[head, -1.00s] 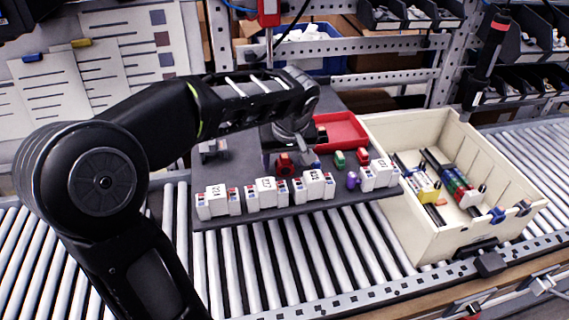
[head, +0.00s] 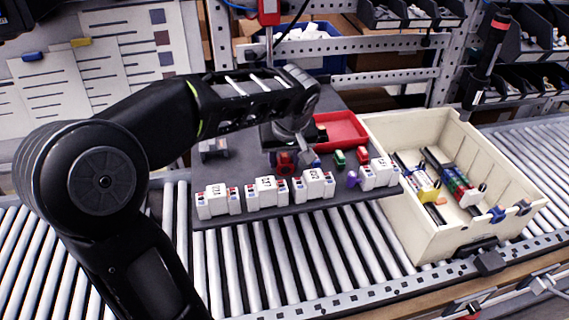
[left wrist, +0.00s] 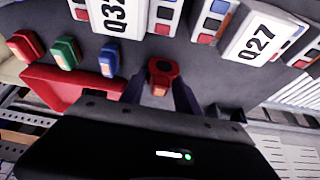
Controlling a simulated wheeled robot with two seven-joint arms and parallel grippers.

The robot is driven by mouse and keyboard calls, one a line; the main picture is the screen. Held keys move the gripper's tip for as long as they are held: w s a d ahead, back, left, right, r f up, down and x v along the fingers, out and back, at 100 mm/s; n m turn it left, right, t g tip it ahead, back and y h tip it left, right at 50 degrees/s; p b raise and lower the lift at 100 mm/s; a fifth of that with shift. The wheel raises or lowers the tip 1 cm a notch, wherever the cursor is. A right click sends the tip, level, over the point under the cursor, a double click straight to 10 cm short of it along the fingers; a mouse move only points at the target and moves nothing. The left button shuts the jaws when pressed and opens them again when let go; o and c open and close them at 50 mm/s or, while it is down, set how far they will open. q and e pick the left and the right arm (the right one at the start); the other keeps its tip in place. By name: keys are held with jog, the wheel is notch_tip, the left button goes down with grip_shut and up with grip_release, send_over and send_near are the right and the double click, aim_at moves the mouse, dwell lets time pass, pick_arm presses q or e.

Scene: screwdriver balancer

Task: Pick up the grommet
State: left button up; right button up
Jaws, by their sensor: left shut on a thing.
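The grommet (left wrist: 162,70) looks like a red piece with a dark round opening and an orange lower part. It sits between the fingertips of my left gripper (left wrist: 160,88) in the left wrist view. The fingers are shut on it, one on each side. In the head view the grommet (head: 286,161) is low at the grey board, partly covered by my left gripper (head: 297,153). I cannot tell whether it is clear of the board. My right gripper is in neither view.
The grey board (head: 240,172) carries a row of white labelled blocks (head: 267,190) along its front. A red tray (head: 343,130) lies behind. A cream crate (head: 430,226) stands at right.

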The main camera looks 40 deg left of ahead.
aim_at(284, 154)
pick_arm(q)
grip_shut()
notch_tip(284, 154, up, 10)
jog(key=shift+r+b, duration=0.1)
jog(key=shift+b, duration=0.5)
dwell(0.5)
